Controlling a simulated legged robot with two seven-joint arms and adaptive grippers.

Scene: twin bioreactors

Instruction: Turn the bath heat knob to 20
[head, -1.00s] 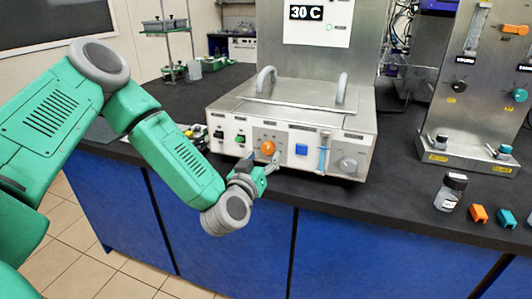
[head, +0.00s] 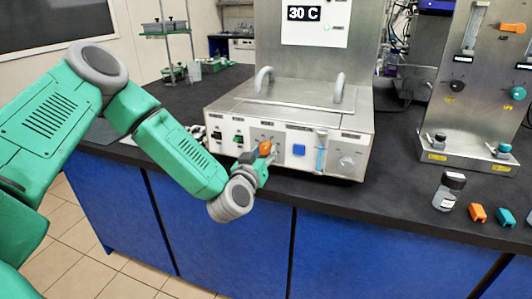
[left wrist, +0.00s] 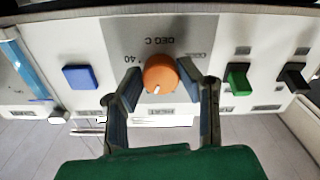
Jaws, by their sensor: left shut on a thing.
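The orange bath heat knob (head: 265,148) is on the front panel of the metal water bath (head: 345,157). In the left wrist view the knob (left wrist: 160,74) sits between the two fingers, its white mark pointing down and slightly left in that upside-down picture. A "40" and "DEG C" are printed beside it. My left gripper (head: 260,162) is at the panel and shut on the knob, one finger on each side. In the left wrist view the gripper (left wrist: 161,88) shows both fingers. The display (head: 316,22) reads 30 C. My right gripper is not in view.
On the panel a blue button (left wrist: 79,77), a green switch (left wrist: 238,79) and a black switch (left wrist: 291,77) flank the knob. A small bottle (head: 448,190) and orange and teal blocks stand on the counter at right. Blue cabinets lie below the counter edge.

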